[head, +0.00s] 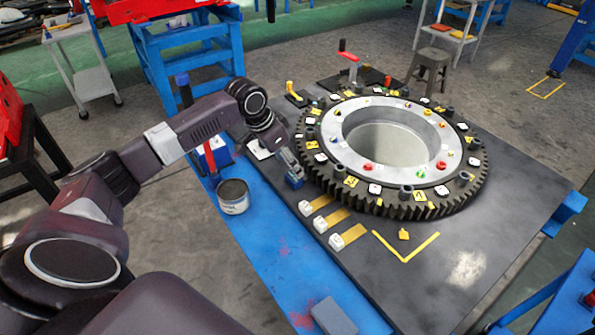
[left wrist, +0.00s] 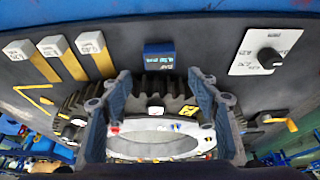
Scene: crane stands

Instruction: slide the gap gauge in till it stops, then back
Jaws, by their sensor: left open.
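Three gap gauges lie side by side on the dark plate, each a brass strip with a white labelled block: a near one (head: 352,234), a middle one (head: 334,217) and a far one (head: 320,203). They also show at the upper left of the left wrist view (left wrist: 74,67). The big dark toothed ring (head: 400,207) lies to their right. My left gripper (head: 289,160) is open and empty beside the ring's left edge, beyond the gauges. Its spread fingers (left wrist: 159,76) show in the left wrist view over the ring. My right gripper is out of view.
A small blue box (head: 294,182) sits close to the ring's teeth, between the gauges and a white dial panel (left wrist: 266,52). An open can (head: 233,197) and a grey block (head: 334,317) stand on the blue bench. The plate's near right is mostly clear.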

